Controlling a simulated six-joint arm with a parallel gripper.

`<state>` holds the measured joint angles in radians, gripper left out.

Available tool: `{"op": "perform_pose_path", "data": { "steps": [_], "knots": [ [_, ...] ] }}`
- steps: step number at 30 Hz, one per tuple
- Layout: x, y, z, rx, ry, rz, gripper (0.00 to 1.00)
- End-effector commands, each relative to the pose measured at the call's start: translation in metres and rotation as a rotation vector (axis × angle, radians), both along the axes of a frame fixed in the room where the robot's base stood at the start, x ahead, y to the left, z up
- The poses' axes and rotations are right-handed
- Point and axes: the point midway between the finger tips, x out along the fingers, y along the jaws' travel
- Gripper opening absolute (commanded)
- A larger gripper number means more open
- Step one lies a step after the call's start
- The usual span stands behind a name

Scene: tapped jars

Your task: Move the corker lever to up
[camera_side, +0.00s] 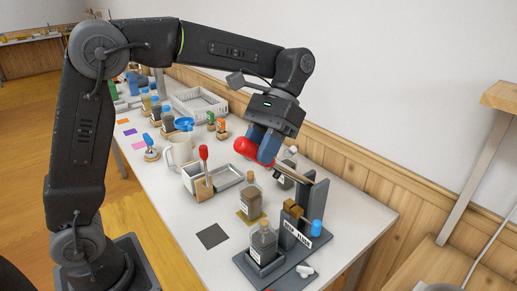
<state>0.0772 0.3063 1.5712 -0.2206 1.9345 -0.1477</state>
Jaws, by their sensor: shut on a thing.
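The corker (300,213) stands at the front right of the table, a dark upright frame on a dark base with a brass-coloured block. A corked bottle (263,245) stands in its holder. The corker lever (292,173) runs from the top of the frame to the left and back, its red grip end a little higher in the picture than its frame end. My gripper (262,150), with blue fingers, reaches down from above and is shut on the red grip (245,147). The fingers hide part of the grip.
A blue piece (316,228) is by the corker. A dark square (212,236) lies flat in front.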

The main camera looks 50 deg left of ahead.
Motion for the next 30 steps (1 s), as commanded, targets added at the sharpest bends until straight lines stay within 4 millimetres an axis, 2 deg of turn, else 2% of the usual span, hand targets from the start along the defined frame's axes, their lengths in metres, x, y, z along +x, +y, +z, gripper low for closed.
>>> {"op": "perform_pose_path", "data": {
  "steps": [1, 2, 9, 20, 23, 30],
  "knots": [
    [0.001, 0.0, 0.0, -0.002, -0.003, -0.001, 0.0],
    [0.0, 0.0, 0.0, -0.002, -0.003, -0.001, 0.34],
    [0.0, 0.0, 0.0, -0.002, -0.002, -0.001, 0.57],
    [-0.004, 0.0, -0.003, 0.0, -0.02, 0.0, 0.57],
    [-0.011, 0.0, -0.009, 0.0, -0.057, 0.0, 0.57],
    [-0.034, 0.0, -0.037, 0.0, -0.203, -0.001, 0.57]
  ]
}}
